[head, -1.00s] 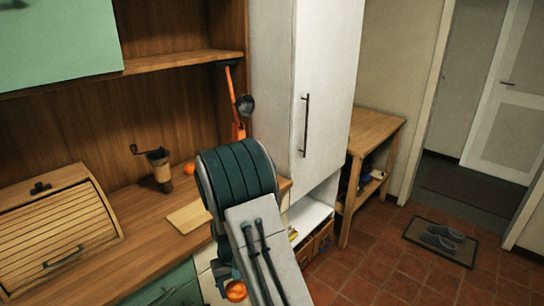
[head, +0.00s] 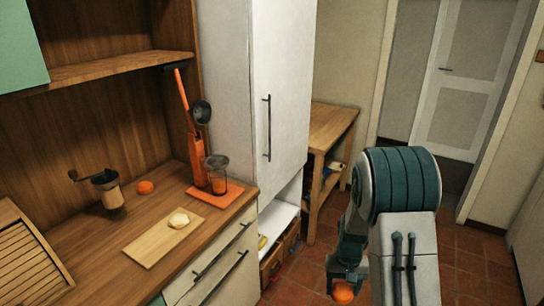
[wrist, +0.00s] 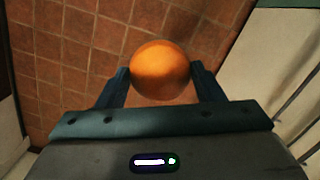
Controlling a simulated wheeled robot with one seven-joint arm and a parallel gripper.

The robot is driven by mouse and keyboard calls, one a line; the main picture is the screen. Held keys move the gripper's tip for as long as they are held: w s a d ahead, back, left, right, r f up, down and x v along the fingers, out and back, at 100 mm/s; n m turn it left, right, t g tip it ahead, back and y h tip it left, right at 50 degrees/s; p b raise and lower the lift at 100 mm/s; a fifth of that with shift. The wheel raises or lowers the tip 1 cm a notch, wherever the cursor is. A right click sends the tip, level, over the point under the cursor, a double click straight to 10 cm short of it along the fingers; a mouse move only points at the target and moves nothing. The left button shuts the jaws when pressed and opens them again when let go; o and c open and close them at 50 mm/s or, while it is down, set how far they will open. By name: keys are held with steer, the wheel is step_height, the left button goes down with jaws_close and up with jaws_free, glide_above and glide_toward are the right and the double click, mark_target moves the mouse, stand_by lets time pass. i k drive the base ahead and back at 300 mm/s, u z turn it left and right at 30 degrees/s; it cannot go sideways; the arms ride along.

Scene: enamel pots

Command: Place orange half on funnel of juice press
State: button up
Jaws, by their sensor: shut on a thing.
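My gripper (head: 343,284) is shut on an orange half (wrist: 160,70), held above the tiled floor to the right of the counter. Its rounded orange side shows in the wrist view; the cut face is hidden.
A cutting board (head: 150,243) with a pale round piece (head: 179,220) lies on the counter. Another orange piece (head: 145,187) and a coffee grinder (head: 106,188) are behind it. A tall white cabinet (head: 235,90) stands just right of the press. Open floor surrounds my gripper.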

mark_target(216, 162)
steer(key=z, duration=0.75)
steer(key=i, duration=2.2)
steer(key=u, duration=2.95)
